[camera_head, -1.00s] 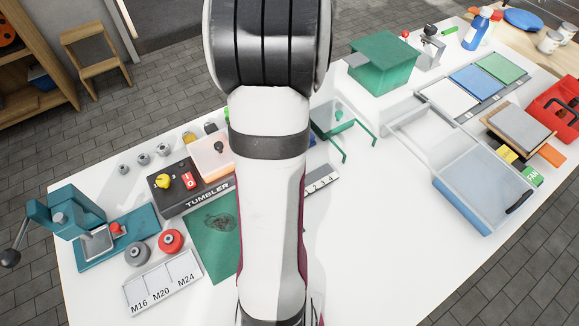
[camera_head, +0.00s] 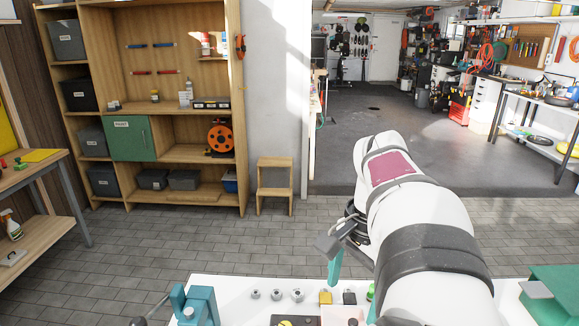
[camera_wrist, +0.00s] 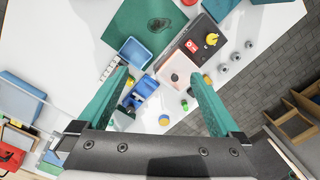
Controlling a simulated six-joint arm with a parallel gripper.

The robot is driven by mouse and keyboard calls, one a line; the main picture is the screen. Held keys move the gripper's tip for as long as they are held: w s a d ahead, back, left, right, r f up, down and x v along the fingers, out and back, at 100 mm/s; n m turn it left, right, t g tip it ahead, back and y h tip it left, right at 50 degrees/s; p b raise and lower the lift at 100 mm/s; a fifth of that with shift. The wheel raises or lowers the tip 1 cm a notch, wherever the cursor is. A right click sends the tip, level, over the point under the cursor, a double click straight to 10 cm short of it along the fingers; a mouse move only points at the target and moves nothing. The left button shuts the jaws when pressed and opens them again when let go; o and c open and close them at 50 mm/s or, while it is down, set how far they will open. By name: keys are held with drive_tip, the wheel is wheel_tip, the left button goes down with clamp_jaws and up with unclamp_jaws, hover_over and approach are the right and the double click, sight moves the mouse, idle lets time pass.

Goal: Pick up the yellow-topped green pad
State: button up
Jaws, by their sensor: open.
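My gripper (camera_wrist: 160,76) is open in the wrist view, its two teal fingers spread above the white bench. No object is between the fingertips at their height. In the head view my arm hides much of the bench.
Below my gripper are a blue object (camera_wrist: 142,92), a pale clear-sided box (camera_wrist: 174,76), a blue tray (camera_wrist: 134,52) and a tumbler unit (camera_wrist: 200,42). A green box (camera_head: 555,292) stands at the bench's right. A wooden shelf (camera_head: 243,100) and step stool (camera_head: 275,163) stand behind.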

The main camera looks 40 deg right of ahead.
drive_tip(key=a+f+n, duration=0.2)
drive_tip(key=a+n, duration=0.1)
drive_tip(key=a, duration=0.4)
drive_tip(key=s+a+f+n, duration=0.1)
drive_tip(key=a+n, duration=0.3)
drive_tip(key=a, duration=0.4)
drive_tip(key=a+f+n+y, duration=0.1)
drive_tip(key=a+f+n, duration=0.2)
drive_tip(key=a, duration=0.5)
drive_tip(key=shift+s+a+f+n, duration=0.2)
drive_tip(key=shift+s+n, duration=0.15)
drive_tip(key=shift+n, duration=0.15)
drive_tip(key=s+a+f+n, duration=0.1)
drive_tip(key=s+a+n, duration=0.1)
drive_tip(key=s+a+f+n, duration=0.1)
drive_tip(key=s+a, duration=0.1)
drive_tip(key=shift+f+g, duration=0.3)
drive_tip(key=shift+f, duration=0.05)
drive_tip(key=shift+c, duration=0.6)
drive_tip(key=shift+s+a+f, duration=0.2)
drive_tip(key=shift+s+a, duration=0.05)
drive_tip(key=shift+c, duration=1.2)
